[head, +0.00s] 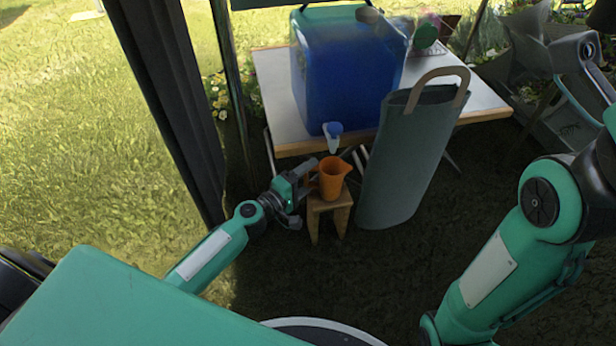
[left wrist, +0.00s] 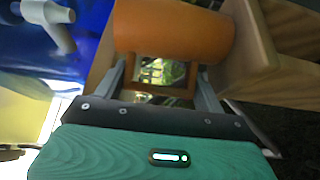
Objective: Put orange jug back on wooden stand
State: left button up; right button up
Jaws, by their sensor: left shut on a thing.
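The orange jug (head: 333,177) is upright at the top of the small wooden stand (head: 341,201) in the head view. I cannot tell for certain whether its base touches the stand. My left gripper (head: 309,180) reaches in from the left and is shut on the jug's handle. In the left wrist view the jug (left wrist: 175,36) lies just past the fingers, with its handle between them (left wrist: 162,85). The wooden stand (left wrist: 262,45) shows beside it there.
A blue container (head: 345,75) with a tap (head: 333,135) is on the table (head: 478,98) behind the stand. A tall grey-green bag (head: 408,160) stands close to the stand's right.

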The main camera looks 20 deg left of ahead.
pick_arm(q)
jog(key=o, duration=1.3)
jog(key=shift+f, duration=0.15)
jog(key=shift+o, duration=0.2)
jog(key=shift+r+p, duration=0.3)
jog(key=v, duration=1.2)
jog(key=shift+f, duration=0.1)
